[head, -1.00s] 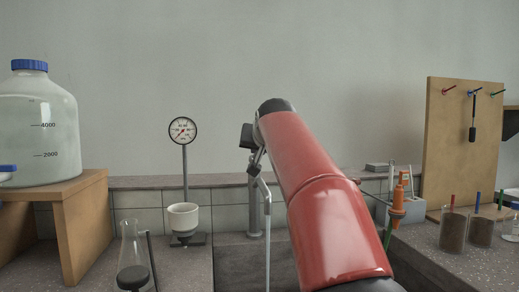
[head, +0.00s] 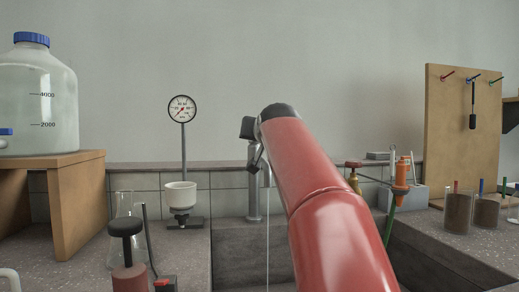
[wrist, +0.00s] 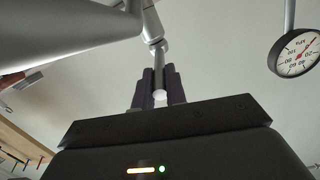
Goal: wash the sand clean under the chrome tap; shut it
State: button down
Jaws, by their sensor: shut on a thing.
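The chrome tap's upright (head: 254,195) stands at the back of the sink, partly behind my red arm. In the wrist view my gripper (wrist: 158,88) is shut on a dark lever with a pale end (wrist: 160,97), which joins the chrome tap (wrist: 152,28) above. My arm mostly hides the gripper in the head view. A thin pale line (head: 268,240), looking like a narrow water stream, falls just left of my arm. Two beakers of brown sand (head: 458,212) (head: 486,213) stand at right; any sand under the tap is hidden.
A gauge on a stand (head: 182,109) rises behind a white cup (head: 180,196). A large bottle (head: 38,100) stands on a wooden stand (head: 80,162) at left. A brass valve (head: 354,178) and orange fitting (head: 402,172) are right of my arm, before a pegboard (head: 440,130).

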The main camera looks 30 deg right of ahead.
jog(key=shift+f+t+b, duration=0.3)
jog(key=shift+f+b, duration=0.15)
jog(key=shift+b, duration=0.05)
jog(key=shift+r, duration=0.15)
jog(key=c, duration=1.4)
grip_release()
jog(key=shift+c, duration=0.2)
jog(key=shift+s, duration=0.15)
jog(key=b+v, duration=0.1)
jog(key=v, duration=0.6)
jog(key=shift+s+a, duration=0.15)
jog(key=shift+s, duration=0.15)
